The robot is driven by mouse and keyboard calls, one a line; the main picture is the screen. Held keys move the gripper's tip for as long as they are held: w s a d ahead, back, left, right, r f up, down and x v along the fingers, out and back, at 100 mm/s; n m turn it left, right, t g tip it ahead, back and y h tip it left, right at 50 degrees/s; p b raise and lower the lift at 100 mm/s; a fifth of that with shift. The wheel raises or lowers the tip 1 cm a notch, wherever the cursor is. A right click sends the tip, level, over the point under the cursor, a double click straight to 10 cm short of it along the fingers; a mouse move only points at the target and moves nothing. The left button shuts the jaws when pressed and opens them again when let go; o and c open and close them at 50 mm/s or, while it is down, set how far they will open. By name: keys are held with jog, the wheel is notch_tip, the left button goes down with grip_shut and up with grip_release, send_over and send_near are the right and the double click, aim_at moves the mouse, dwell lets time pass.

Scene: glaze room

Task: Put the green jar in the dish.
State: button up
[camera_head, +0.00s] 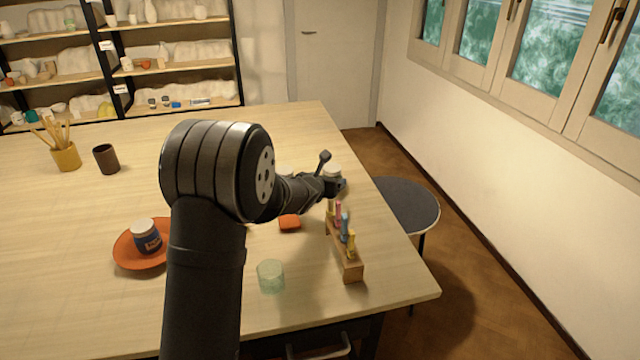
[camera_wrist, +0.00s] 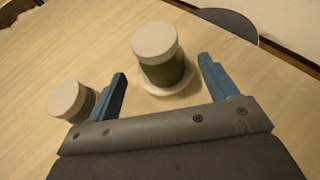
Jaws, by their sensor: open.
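The green jar (camera_wrist: 165,72) with an off-white lid stands upright on a pale round saucer or dish (camera_wrist: 184,89) in the wrist view. My gripper (camera_wrist: 163,66) is open, with one blue finger on each side of the jar; I cannot tell whether either touches it. In the head view, my gripper (camera_head: 331,172) is over the table's right side, and the green jar's lid (camera_head: 333,170) shows between the fingers. An orange dish (camera_head: 127,256) lies at the left with a dark blue, white-lidded jar (camera_head: 147,238) on it.
Another pale-lidded jar (camera_wrist: 66,99) stands close beside my left finger. A wooden rack (camera_head: 350,268) with colourful items, an orange block (camera_head: 290,222) and a clear glass (camera_head: 271,277) stand nearby. A brown cup (camera_head: 106,159) and yellow tool pot (camera_head: 66,157) are at back left.

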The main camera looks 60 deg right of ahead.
jog(key=v, duration=0.5)
jog(key=shift+a+r, duration=0.15)
jog(key=shift+a, duration=0.2)
jog(key=shift+d, duration=0.1)
jog(key=x, duration=1.1)
jog(key=shift+d, duration=0.15)
jog(key=shift+d+f, duration=0.25)
jog(key=shift+f, duration=0.4)
jog(key=shift+r, duration=0.25)
